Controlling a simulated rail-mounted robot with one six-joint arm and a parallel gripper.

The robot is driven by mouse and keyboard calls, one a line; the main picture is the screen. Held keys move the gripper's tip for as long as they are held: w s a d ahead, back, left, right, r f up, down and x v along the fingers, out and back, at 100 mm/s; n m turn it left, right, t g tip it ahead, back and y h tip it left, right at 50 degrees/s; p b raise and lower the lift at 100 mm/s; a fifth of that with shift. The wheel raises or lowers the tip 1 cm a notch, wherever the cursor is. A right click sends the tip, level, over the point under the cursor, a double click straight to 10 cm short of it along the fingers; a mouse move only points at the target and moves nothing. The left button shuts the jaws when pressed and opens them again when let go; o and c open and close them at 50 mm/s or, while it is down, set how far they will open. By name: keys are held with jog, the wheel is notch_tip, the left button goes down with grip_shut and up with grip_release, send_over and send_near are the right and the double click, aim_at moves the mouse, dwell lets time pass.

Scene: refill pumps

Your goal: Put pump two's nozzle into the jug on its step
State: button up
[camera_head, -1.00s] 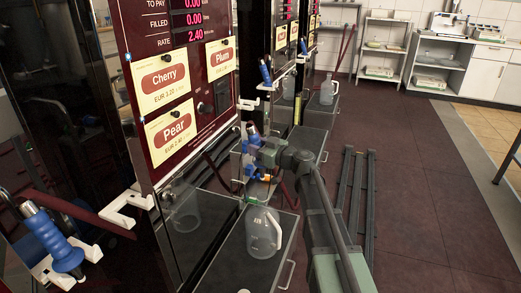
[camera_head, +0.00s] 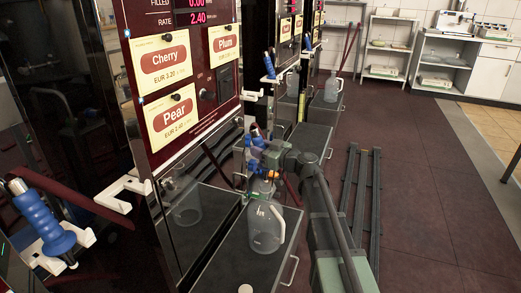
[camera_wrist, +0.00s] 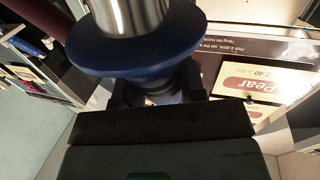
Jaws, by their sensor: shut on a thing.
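My gripper (camera_head: 258,155) is shut on a blue nozzle (camera_head: 254,139), above the jug by the nearest full pump. In the wrist view the nozzle's blue collar and metal part (camera_wrist: 135,45) fill the top of the picture, just beyond the jaws. The translucent jug (camera_head: 266,230) stands upright on the dark step (camera_head: 225,262), with its handle to the right. The held nozzle's lower end is close over the jug's top, partly hidden by my gripper. I cannot tell whether its spout is inside the mouth.
The pump panel (camera_head: 187,120) with Cherry, Plum and Pear labels rises left of the jug. An empty white holder (camera_head: 124,196) juts from it. Another blue nozzle (camera_head: 45,222) hangs at far left. A second jug (camera_head: 333,87) stands farther back. Floor rails (camera_head: 361,200) lie to the right.

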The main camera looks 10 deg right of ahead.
aim_at(260, 168)
jog(key=shift+f+b, duration=4.05)
jog(key=o, duration=1.1)
jog(key=shift+r, duration=0.15)
